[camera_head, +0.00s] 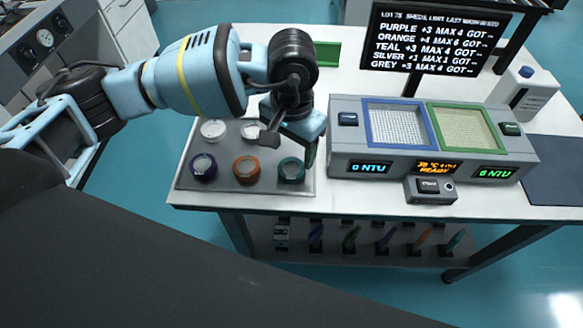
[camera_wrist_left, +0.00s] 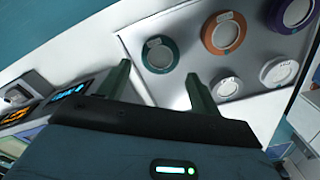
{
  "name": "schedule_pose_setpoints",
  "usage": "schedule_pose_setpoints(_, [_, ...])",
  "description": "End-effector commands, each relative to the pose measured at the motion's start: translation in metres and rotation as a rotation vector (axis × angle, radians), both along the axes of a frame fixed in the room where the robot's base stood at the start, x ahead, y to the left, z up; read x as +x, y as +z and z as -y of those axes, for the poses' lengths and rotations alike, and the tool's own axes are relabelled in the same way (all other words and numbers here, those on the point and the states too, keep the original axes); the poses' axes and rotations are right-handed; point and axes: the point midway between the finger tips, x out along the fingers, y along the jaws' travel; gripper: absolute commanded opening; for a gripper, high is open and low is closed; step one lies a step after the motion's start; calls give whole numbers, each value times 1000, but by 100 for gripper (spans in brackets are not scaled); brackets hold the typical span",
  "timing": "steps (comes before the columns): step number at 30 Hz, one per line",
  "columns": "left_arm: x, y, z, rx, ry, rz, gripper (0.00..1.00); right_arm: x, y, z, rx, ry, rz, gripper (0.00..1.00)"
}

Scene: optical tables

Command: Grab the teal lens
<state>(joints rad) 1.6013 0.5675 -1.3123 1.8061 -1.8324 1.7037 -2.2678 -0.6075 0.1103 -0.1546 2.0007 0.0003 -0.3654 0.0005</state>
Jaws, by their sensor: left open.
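The teal lens (camera_head: 291,171) is a round ring at the front right of the grey tray (camera_head: 306,187) on the table. In the left wrist view the teal lens (camera_wrist_left: 158,69) shows beyond and between the two fingertips. My left gripper (camera_head: 291,150) is open and empty, tilted down just behind and above the lens. Its green fingers stand apart in the left wrist view (camera_wrist_left: 157,82). I cannot tell the exact height above the lens. My right gripper is not in view.
An orange lens (camera_head: 246,169) and a purple lens (camera_head: 203,167) sit left of the teal one, with two pale lenses (camera_head: 213,130) behind. A grey instrument (camera_head: 345,165) with blue and green framed wells stands close to the right. A black text screen (camera_head: 436,40) stands behind.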

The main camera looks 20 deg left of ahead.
Motion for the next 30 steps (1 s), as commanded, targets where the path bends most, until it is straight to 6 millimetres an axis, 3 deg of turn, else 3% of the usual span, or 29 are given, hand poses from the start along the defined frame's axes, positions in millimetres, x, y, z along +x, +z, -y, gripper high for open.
schedule_pose_setpoints(12, [0, -48, -1, 1, 2, -2, 64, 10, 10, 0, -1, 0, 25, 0])
schedule_pose_setpoints(20, [0, -51, -1, -1, 2, -1, 64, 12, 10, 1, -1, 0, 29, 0])
schedule_pose_setpoints(28, [0, -51, -1, -1, 2, -1, 33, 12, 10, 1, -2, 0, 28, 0])
schedule_pose_setpoints(30, [0, -51, -1, -1, 2, -1, 30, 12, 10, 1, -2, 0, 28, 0])
